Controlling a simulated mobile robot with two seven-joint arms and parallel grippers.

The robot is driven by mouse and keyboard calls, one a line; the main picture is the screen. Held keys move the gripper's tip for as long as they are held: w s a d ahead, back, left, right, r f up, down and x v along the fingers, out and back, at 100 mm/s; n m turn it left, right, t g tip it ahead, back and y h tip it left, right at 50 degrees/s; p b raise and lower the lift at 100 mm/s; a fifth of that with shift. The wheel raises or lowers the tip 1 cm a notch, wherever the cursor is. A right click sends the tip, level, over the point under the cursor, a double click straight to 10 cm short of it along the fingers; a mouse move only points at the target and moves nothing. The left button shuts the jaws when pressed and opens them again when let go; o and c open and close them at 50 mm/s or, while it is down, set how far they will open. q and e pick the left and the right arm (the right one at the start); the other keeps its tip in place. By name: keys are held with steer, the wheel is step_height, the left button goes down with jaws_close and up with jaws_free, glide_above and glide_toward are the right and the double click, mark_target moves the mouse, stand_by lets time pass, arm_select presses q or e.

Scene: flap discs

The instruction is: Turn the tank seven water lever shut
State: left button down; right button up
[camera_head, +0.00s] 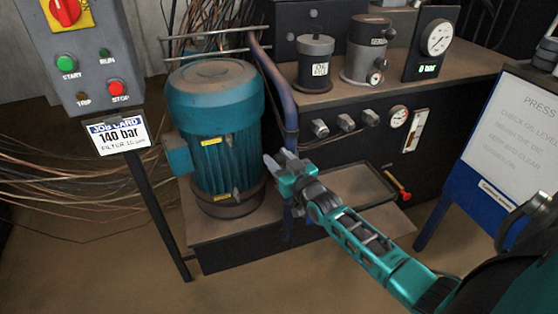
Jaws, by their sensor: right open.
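No label reading tank seven shows in the head view. A small red-handled lever (405,195) with a yellow stem sticks out low on the front of the dark machine bench, right of a shallow tray (350,180). I cannot tell whether it is the water lever. My right gripper (275,161) is open and appears empty, in front of the blue-green motor's right side. It is well left of the red-handled lever; my forearm passes below the lever. My left gripper is out of view.
The motor (226,160) stands left of my gripper, beside a dark blue pipe (287,95). A control box (82,50) on a post is at left. The bench (345,100) carries cylinders and a gauge (438,38). A white-and-blue sign board (515,125) stands at right. Floor is clear in front.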

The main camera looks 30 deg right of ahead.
jaws_close()
stand_by(0.4)
